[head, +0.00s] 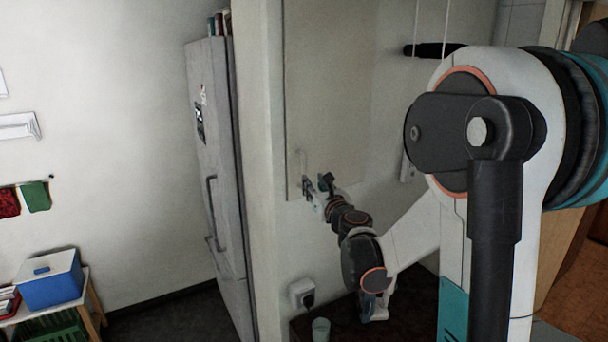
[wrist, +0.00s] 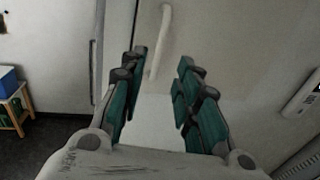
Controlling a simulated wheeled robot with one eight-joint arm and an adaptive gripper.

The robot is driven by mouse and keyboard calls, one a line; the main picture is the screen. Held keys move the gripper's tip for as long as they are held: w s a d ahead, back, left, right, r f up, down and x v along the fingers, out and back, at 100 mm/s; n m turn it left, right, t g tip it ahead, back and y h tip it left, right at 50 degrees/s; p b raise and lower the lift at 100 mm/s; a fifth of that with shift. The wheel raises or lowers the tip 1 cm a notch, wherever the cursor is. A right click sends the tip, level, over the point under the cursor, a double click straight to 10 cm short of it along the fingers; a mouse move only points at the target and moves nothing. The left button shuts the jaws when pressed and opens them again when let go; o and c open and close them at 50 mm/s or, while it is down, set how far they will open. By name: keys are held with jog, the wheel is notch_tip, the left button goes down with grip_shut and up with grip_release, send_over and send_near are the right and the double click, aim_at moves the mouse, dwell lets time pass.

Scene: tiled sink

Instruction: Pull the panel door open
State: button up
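The panel door (head: 330,85) is a flat cream panel on the wall, and it looks shut. Its pale vertical bar handle (head: 301,160) is near the lower left corner. My gripper (head: 315,184) is at the panel's lower edge, close to the handle. In the wrist view the panel door (wrist: 225,30) is ahead, and the handle (wrist: 165,30) runs up from beside the left fingertip. My gripper (wrist: 163,65) is open there, with a wide gap between its teal-padded fingers. The handle's lower end shows between the fingertips, nearer the left one. I cannot tell whether they touch it.
A tall grey fridge (head: 213,150) stands left of the wall edge. A plugged socket (head: 302,293) and a small cup (head: 320,329) are below the panel. A blue box (head: 52,280) sits on a low table at far left.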

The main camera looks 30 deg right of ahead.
aim_at(304, 173)
jog(key=w, duration=0.3)
jog(key=w+d, duration=0.1)
jog(key=w, duration=0.4)
jog(key=shift+w+d, duration=0.15)
jog(key=shift+w, duration=0.25)
jog(key=shift+c, duration=0.2)
grip_shut()
